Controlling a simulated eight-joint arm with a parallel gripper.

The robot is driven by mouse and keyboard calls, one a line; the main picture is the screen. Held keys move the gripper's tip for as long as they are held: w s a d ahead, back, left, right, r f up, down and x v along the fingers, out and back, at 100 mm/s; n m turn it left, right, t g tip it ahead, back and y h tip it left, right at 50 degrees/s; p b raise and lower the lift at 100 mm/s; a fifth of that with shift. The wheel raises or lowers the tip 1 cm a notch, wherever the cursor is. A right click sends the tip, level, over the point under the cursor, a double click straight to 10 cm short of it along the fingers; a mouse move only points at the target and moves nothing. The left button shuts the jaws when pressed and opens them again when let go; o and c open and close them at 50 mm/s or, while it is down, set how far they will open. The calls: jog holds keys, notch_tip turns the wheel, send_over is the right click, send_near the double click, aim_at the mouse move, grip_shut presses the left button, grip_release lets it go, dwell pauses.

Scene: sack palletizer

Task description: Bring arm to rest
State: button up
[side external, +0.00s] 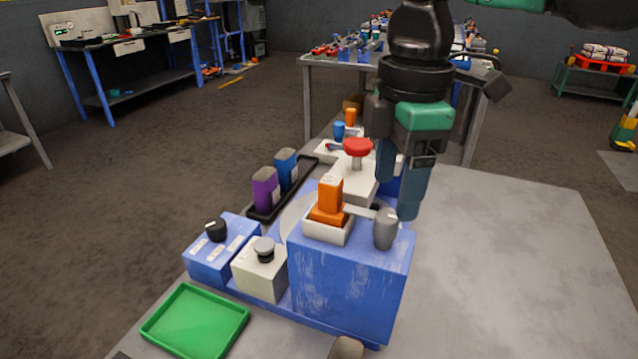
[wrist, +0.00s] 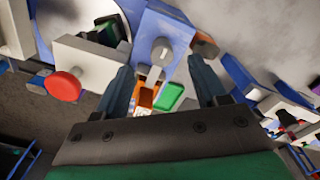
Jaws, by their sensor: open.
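My gripper (side external: 397,197) hangs fingers-down at the upper right of the side external view, its two fingers apart and nothing between them. It is above and behind the right side of the blue box (side external: 350,285). In the wrist view both fingers of my gripper (wrist: 160,78) frame the orange piece (wrist: 146,97) and the grey lever (wrist: 160,52) from a distance. The orange piece (side external: 330,197) stands upright in a white square holder (side external: 328,229) on the blue box. The grey lever knob (side external: 385,230) is beside it.
A red mushroom button (side external: 357,147) on a white block stands close left of my fingers. Purple (side external: 265,190) and blue (side external: 286,168) containers sit in a black tray. A green tray (side external: 195,320) lies at front left. The grey table (side external: 510,260) is clear on the right.

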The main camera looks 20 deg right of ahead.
jog(key=d+f+m+t, duration=0.3)
jog(key=d+f+m, duration=0.1)
jog(key=d+m, duration=0.3)
jog(key=s+d+f+m+t, duration=0.1)
jog(key=d+f+m+t, duration=0.3)
jog(key=d+m, duration=0.3)
jog(key=shift+s+d+f+m, duration=0.15)
jog(key=shift+d+f+m, duration=0.25)
jog(key=shift+m, duration=0.3)
